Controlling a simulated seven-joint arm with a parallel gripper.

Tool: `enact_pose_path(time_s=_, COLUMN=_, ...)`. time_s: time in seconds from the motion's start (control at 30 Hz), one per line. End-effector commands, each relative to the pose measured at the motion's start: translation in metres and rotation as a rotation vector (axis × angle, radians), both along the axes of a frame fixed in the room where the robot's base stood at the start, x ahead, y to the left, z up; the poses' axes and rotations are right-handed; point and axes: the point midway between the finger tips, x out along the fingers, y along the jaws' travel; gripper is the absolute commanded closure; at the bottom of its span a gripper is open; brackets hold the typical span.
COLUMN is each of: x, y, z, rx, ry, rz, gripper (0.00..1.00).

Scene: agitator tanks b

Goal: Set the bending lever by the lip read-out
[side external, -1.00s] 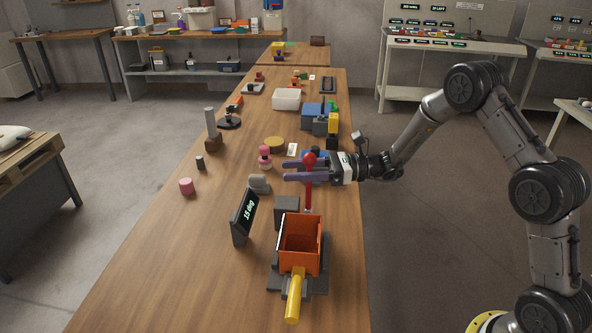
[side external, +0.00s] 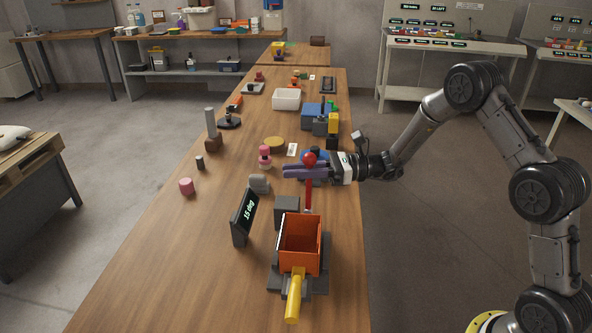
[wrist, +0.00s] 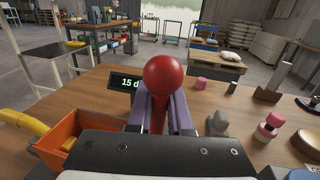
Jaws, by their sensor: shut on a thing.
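The bending lever (side external: 308,192) is a red upright rod with a red ball knob, which shows large in the wrist view (wrist: 164,75). It rises behind the orange box (side external: 301,259). My gripper (side external: 292,171) is shut on the lever just below the ball, with a purple finger on each side. The dark read-out (side external: 243,217) stands left of the box and shows "15 deg"; in the wrist view its text is partly hidden behind the ball. A yellow handle (side external: 294,298) sticks out from the front of the box.
A grey block (side external: 259,184) and a pink figure (side external: 265,157) stand left of my gripper. A pink cylinder (side external: 186,186) is farther left. Blue and grey machinery (side external: 318,118) stands behind my gripper. The table's left front is clear.

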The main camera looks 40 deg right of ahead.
Motion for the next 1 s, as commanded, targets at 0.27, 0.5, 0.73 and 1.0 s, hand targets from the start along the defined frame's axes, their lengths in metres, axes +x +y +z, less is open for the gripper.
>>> enact_pose_path(time_s=0.27, x=0.000, y=0.000, z=0.000, rx=0.000, ry=0.000, rz=0.000, gripper=1.00)
enact_pose_path(time_s=0.5, x=0.000, y=0.000, z=0.000, rx=0.000, ry=0.000, rz=0.000, gripper=1.00)
enact_pose_path(time_s=0.73, x=0.000, y=0.000, z=0.000, rx=0.001, ry=-0.001, rz=0.000, gripper=1.00)
enact_pose_path(time_s=1.0, x=-0.012, y=-0.012, z=0.001, rx=0.094, ry=-0.089, rz=-0.001, gripper=1.00)
